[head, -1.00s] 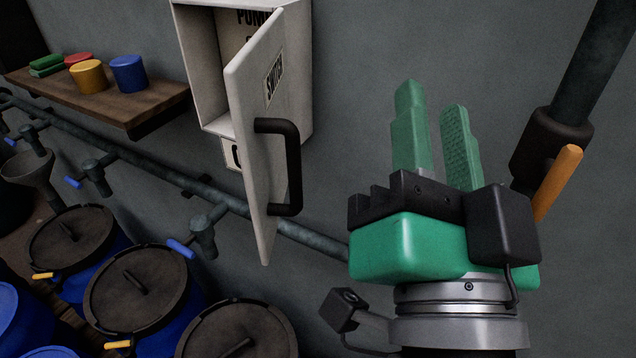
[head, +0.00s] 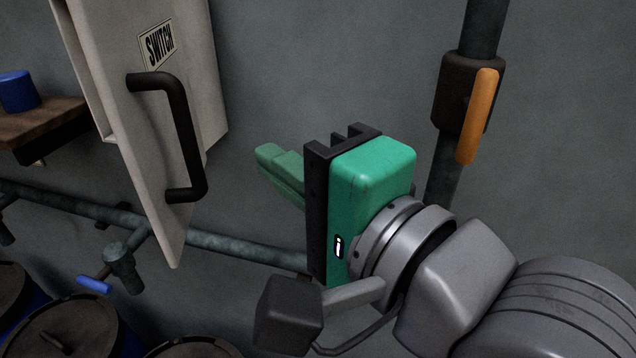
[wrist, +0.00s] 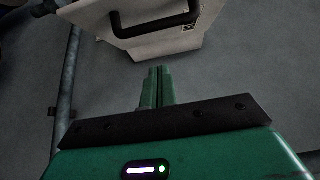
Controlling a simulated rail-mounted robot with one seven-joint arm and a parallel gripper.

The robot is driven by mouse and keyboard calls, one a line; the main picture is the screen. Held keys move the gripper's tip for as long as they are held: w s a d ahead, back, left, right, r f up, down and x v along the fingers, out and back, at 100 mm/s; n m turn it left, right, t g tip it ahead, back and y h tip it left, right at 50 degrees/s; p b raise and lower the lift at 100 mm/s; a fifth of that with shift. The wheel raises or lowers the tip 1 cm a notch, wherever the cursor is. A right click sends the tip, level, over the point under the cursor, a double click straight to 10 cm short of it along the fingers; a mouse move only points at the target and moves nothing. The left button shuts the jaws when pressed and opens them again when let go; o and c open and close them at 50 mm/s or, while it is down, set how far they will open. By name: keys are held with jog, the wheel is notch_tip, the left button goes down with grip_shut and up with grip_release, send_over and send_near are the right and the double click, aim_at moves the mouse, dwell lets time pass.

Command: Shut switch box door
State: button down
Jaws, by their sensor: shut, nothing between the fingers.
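The switch box door (head: 140,130) is a pale panel with a SWITCH label and a black bar handle (head: 183,145). It stands swung out from the pale switch box (head: 207,75) on the wall, partly open. My green gripper (head: 272,165) is right of the door, its fingers pointing left toward it, apart from door and handle. In the wrist view my gripper (wrist: 158,82) has its fingers together and empty. The door (wrist: 165,43) and handle (wrist: 155,27) show beyond the fingertips. The inside of the box is mostly hidden by the door.
A dark pipe (head: 240,246) runs along the wall below the box, with a blue-handled valve (head: 118,262). An upright pipe with an orange lever (head: 478,115) is at right. A shelf (head: 45,128) with a blue pot (head: 18,91) is at left. Lidded drums (head: 60,335) stand below.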

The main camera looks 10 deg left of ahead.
aim_at(185, 112)
jog(key=a, duration=0.3)
jog(key=w+a, duration=0.1)
jog(key=a, duration=0.1)
jog(key=shift+a+p, duration=0.3)
jog(key=shift+a, duration=0.05)
jog(key=shift+s+a, duration=0.1)
jog(key=shift+s, duration=0.05)
